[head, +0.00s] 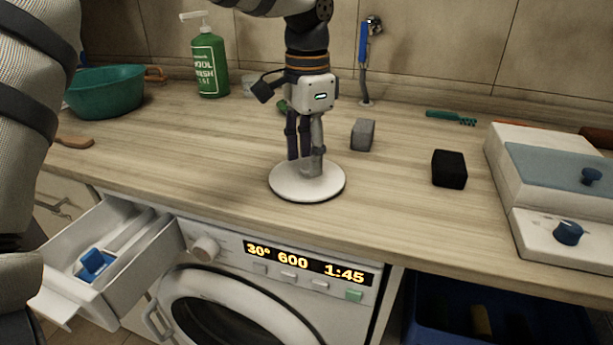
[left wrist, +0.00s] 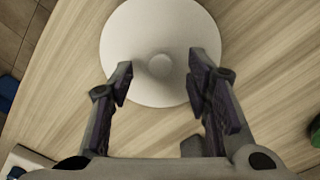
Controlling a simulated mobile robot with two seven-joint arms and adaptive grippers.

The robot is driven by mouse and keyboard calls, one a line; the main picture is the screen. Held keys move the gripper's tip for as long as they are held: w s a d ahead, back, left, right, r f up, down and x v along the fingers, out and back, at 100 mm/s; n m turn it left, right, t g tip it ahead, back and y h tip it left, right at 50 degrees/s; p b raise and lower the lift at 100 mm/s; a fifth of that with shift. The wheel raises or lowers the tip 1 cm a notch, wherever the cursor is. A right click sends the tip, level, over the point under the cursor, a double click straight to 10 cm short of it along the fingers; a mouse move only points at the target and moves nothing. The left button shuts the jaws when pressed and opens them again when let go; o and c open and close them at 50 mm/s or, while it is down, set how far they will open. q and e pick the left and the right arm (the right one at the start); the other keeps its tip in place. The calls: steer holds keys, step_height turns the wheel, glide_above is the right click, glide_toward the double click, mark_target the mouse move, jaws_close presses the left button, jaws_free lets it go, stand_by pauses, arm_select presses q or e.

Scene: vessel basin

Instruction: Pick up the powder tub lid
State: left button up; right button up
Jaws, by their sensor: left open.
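The powder tub lid is a white round disc (head: 287,190) with a small knob in its middle, lying flat on the wooden worktop near its front edge. In the left wrist view the lid (left wrist: 135,35) and its pale knob (left wrist: 159,66) show from above. My left gripper (head: 305,165) points straight down over the lid and is open. In the left wrist view its fingers (left wrist: 160,83) stand apart, one to each side of the knob. I cannot tell whether they touch the lid. My right gripper is not in view.
A grey block (head: 363,134) and a black block (head: 449,169) lie right of the lid. A white box with blue knobs (head: 540,230) stands farther right. A green bottle (head: 209,65) and a teal basin (head: 107,92) are at back left. Below, a detergent drawer (head: 150,255) is pulled out.

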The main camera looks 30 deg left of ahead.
arm_select(q)
steer(key=shift+f, duration=0.95)
steer(key=c, duration=0.9)
steer(key=shift+c, duration=0.2)
